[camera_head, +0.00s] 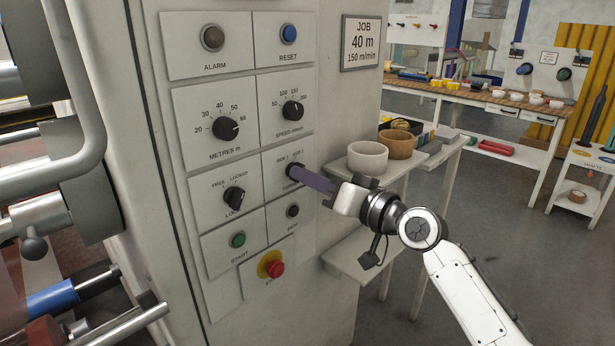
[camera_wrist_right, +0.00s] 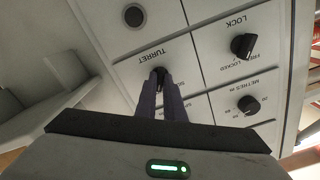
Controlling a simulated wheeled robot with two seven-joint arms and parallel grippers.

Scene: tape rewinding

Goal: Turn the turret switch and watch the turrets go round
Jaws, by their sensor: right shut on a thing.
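The turret switch is a small black knob on the panel plate lettered TURRET; it shows in the right wrist view (camera_wrist_right: 158,76). My right gripper (camera_head: 297,172) reaches the panel from the right, its purple fingers shut on the knob. In the right wrist view the fingers (camera_wrist_right: 160,90) stand on both sides of the knob. The turrets cannot be made out for certain. My left gripper is not in view.
The lock knob (camera_head: 235,198) is left of the turret switch, the speed knob (camera_head: 292,110) above. The start button (camera_head: 237,240) and red stop button (camera_head: 275,268) are below. A shelf (camera_head: 400,165) with two tape rolls stands close right of the panel. Machine rollers fill the left.

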